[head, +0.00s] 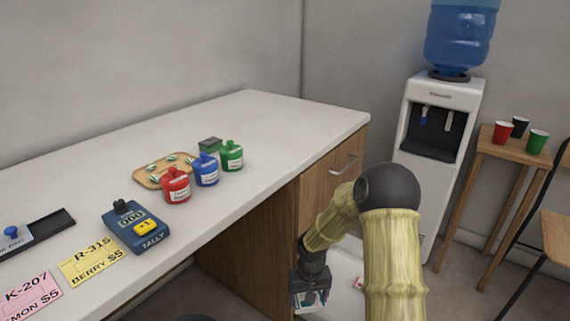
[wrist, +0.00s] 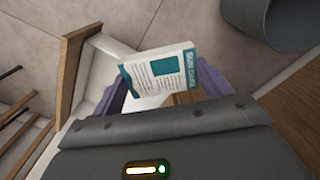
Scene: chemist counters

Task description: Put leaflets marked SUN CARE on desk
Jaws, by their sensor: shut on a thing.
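A small white and teal stack of leaflets marked SUN CARE (wrist: 160,72) is between the purple fingers of my gripper in the wrist view. My gripper (head: 311,298) is shut on it. In the head view my gripper hangs low in front of the wooden drawer unit, below the desk top, and a bit of the leaflets shows there. The desk (head: 275,125) has a white top and a wooden drawer front with a metal handle. Its bare surface is widest toward the back right.
On the desk are red (head: 175,186), blue (head: 206,170) and green (head: 232,156) jars, a wooden tray (head: 148,178), a tally device (head: 137,228) and price cards (head: 93,260). A pale surface like an open drawer (head: 345,297) lies beside my gripper. A water cooler (head: 430,150) stands behind.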

